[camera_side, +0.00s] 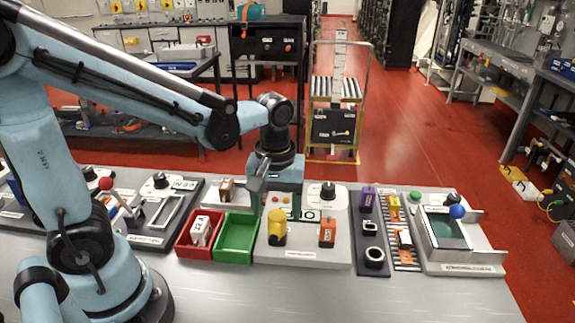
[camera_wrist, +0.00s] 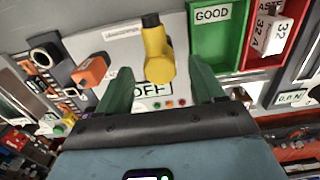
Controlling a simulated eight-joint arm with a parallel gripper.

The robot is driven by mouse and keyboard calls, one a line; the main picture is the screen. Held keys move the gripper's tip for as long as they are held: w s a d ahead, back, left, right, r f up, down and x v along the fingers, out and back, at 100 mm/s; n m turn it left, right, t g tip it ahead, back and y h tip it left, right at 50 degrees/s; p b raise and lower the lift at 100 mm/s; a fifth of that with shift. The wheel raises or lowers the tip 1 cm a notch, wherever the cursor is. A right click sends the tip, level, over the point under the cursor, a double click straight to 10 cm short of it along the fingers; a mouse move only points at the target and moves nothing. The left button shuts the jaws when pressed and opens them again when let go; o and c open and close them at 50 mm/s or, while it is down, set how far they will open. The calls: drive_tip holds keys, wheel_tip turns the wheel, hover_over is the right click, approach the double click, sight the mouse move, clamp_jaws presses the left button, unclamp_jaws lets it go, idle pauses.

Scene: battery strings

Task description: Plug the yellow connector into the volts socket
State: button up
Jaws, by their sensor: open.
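The yellow connector (camera_side: 277,227) stands upright on the front left of the pale tester panel (camera_side: 302,256). In the wrist view the yellow connector (camera_wrist: 155,52) has a dark end and lies ahead, between the lines of my two green fingers. My gripper (camera_side: 257,194) is open and empty, above and behind it in the side view. The fingers also show in the wrist view (camera_wrist: 160,68), spread wide and apparently not touching the connector. An orange connector (camera_side: 327,233) stands to its right; it also shows in the wrist view (camera_wrist: 90,72). I cannot make out which socket is volts.
A green bin (camera_side: 236,254) marked GOOD and a red bin (camera_side: 180,252) holding a white block (camera_side: 201,231) stand left of the panel. A black knob (camera_side: 328,190) rises at its back right. A dark holder strip (camera_side: 371,258) stands to the right. The front bench is clear.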

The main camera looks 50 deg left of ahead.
wheel_tip(320, 180, up, 9)
idle(0.5)
drive_tip(key=shift+f, duration=0.1)
drive_tip(key=a+f+m+t, duration=0.1)
drive_tip(key=m+t, duration=0.1)
drive_tip(key=m, duration=0.1)
drive_tip(key=s+a+f+m+t, duration=0.1)
drive_tip(key=m+t, duration=0.1)
drive_tip(key=m, duration=0.1)
drive_tip(key=f+m+t, duration=0.1)
drive_tip(key=m+t, duration=0.2)
drive_tip(key=shift+s+a+f, duration=0.25)
drive_tip(key=shift+a+f, duration=0.05)
drive_tip(key=shift+a, duration=0.1)
